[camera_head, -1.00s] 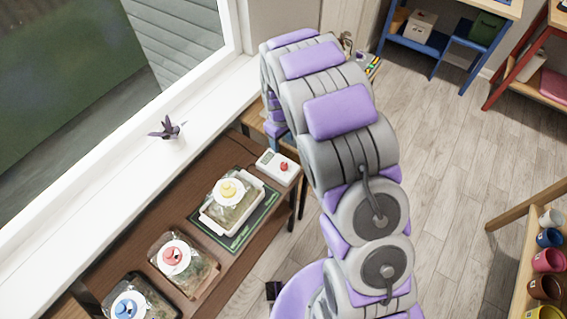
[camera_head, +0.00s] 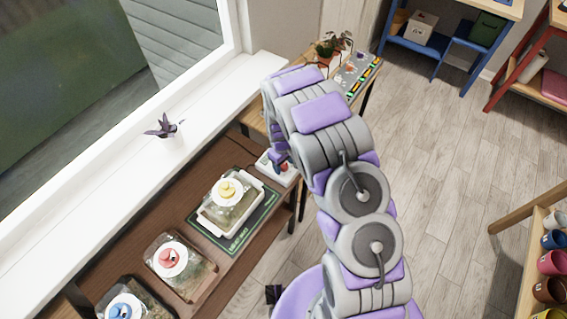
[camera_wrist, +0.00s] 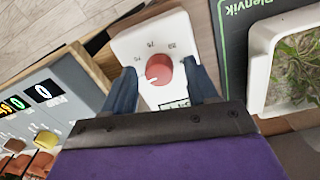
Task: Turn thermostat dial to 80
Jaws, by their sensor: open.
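The thermostat is a small white box (camera_head: 290,179) on the brown bench in the head view, partly hidden by my arm. In the wrist view its white face (camera_wrist: 123,47) carries a round red dial (camera_wrist: 159,67). Small printed numbers stand above the dial, one seemingly 80 at the upper right. A pale mark shows on the dial's lower left. A display (camera_wrist: 175,103) below the dial is partly hidden by my gripper. My gripper (camera_wrist: 160,70) is open, one blue finger on each side of the dial. I cannot tell whether the fingers touch it. The gripper also shows in the head view (camera_head: 279,163).
A dark green-edged mat (camera_head: 205,236) bears a white tray (camera_head: 207,213) with a yellow-knobbed lid, close beside the thermostat. Red-knobbed (camera_head: 170,257) and blue-knobbed (camera_head: 124,311) containers stand nearer. In the wrist view, a grey panel (camera_wrist: 60,100) with displays and coloured knobs lies left.

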